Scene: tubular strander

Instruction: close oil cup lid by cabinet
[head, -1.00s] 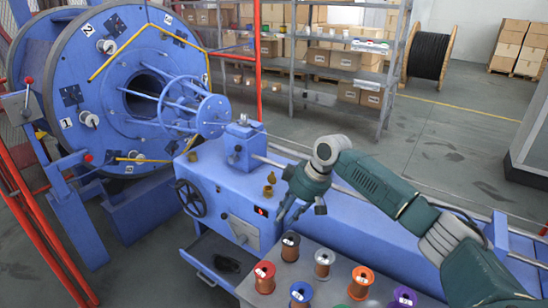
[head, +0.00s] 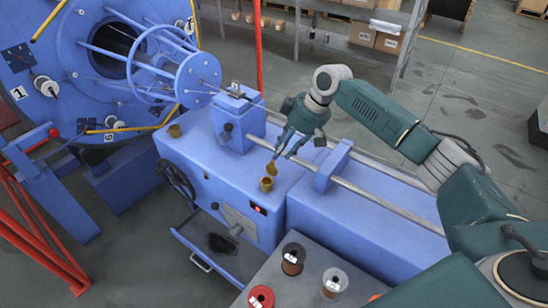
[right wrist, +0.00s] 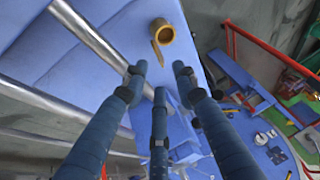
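A brass oil cup (head: 267,184) stands on the blue machine top near its front edge. Its lid (head: 271,169) is raised and stands open at the cup's back side. In the right wrist view the cup (right wrist: 164,31) is at top centre, with the lid (right wrist: 157,54) sticking out towards my fingers. My right gripper (head: 284,153) is just behind and right of the lid, fingers pointing down. Its fingers (right wrist: 160,78) are spread and empty, and seem apart from the lid. My left gripper is not in view.
A second brass cup (head: 175,130) stands farther left on the machine top. A blue block (head: 238,122) and a metal rail (head: 385,200) lie close to my right gripper. Wire spools (head: 293,258) stand on a grey table in front. An open drawer (head: 215,253) juts out below.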

